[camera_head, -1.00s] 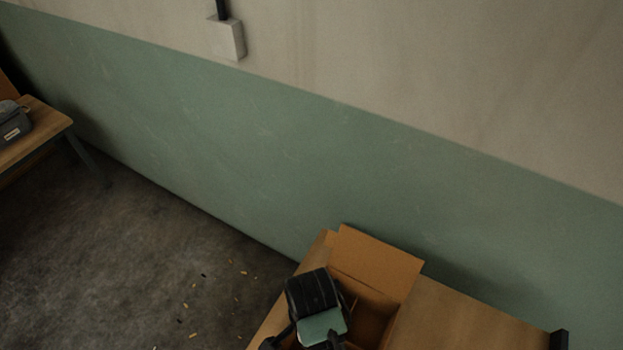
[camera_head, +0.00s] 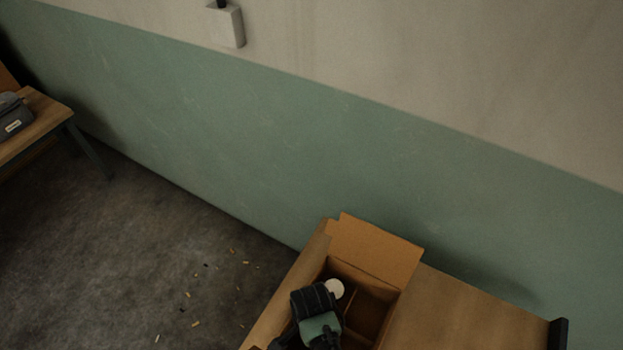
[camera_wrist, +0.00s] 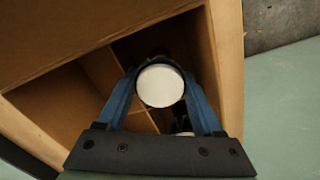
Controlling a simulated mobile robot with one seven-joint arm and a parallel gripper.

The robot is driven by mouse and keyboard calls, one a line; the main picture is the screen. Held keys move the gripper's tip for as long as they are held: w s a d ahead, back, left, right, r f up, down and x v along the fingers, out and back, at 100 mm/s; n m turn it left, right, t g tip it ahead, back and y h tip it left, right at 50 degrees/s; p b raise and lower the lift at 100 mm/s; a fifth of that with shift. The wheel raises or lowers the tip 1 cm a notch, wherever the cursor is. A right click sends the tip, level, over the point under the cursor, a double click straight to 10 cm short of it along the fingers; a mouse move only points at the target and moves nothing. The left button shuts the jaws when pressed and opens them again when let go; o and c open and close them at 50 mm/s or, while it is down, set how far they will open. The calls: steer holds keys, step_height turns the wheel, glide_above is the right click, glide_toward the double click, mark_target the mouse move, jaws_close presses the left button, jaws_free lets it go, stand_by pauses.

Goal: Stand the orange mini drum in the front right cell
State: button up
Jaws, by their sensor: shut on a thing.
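My gripper (camera_wrist: 160,80) shows in the wrist view with its two blue fingers closed on the sides of a mini drum (camera_wrist: 160,86). I see the drum's round white head and a dark rim; its orange body is hidden. It is over or within the divided cardboard box (camera_wrist: 225,70); its height above the box floor is unclear. In the head view my gripper (camera_head: 318,325) is at the box (camera_head: 375,272), its fingers largely hidden. A white disc shows beside it; I cannot tell whether it is the held drum's head.
Cardboard dividers (camera_wrist: 72,88) split the box into cells; the cell left of the gripper looks empty. Another small white-topped thing (camera_wrist: 183,134) shows low between the fingers. The box stands on a wooden table (camera_head: 470,310), bare to its right. A green wall (camera_head: 400,180) runs behind.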

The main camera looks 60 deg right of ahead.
steer(key=shift+f, duration=0.1)
steer(key=o, duration=1.1)
